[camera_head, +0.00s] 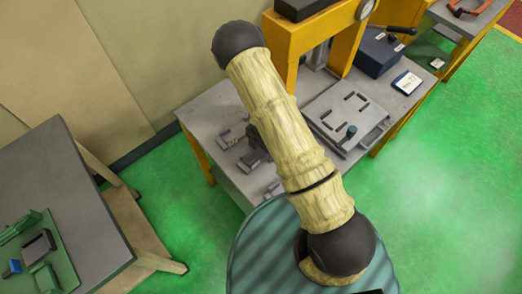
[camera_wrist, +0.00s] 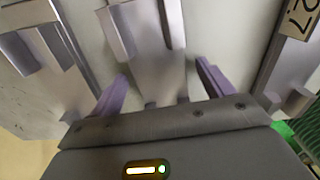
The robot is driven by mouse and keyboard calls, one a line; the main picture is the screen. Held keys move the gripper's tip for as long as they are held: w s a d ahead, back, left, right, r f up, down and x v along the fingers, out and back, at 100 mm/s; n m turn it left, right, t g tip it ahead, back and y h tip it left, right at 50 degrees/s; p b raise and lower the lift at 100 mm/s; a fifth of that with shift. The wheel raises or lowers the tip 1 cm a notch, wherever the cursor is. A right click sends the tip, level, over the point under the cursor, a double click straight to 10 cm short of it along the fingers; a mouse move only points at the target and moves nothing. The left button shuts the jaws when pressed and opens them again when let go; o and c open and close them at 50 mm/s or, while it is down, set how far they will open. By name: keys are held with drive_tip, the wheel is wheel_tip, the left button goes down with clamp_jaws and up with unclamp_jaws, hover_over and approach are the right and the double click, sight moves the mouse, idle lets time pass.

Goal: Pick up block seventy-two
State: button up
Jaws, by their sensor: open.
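My gripper (camera_wrist: 160,75) is open, with its two purple fingers apart on either side of a grey stepped metal block (camera_wrist: 148,35). The fingers do not appear closed on it; contact is unclear. A second grey block (camera_wrist: 48,50) lies to its left, and part of another shows at the right edge (camera_wrist: 292,75). A tan label (camera_wrist: 297,18) with dark digits, partly cut off, is at the upper right; I cannot tell which block is seventy-two. In the head view, my arm largely hides the gripper; small grey blocks (camera_head: 228,138) lie on the grey workbench (camera_head: 205,108).
A grey slotted plate (camera_head: 345,115) lies right of my arm on the workbench. A yellow press frame (camera_head: 285,45) stands behind, with a dark blue box (camera_head: 378,52) and a white sign (camera_head: 407,82) beside it. Another table (camera_head: 85,205) stands at left. Green floor is clear at right.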

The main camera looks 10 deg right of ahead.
sight(261, 150)
drive_tip(key=c, duration=1.5)
drive_tip(key=shift+r, duration=0.2)
wheel_tip(261, 150, up, 10)
drive_tip(key=shift+f+p, duration=0.15)
drive_tip(key=shift+p, duration=0.7)
drive_tip(key=shift+w, duration=0.1)
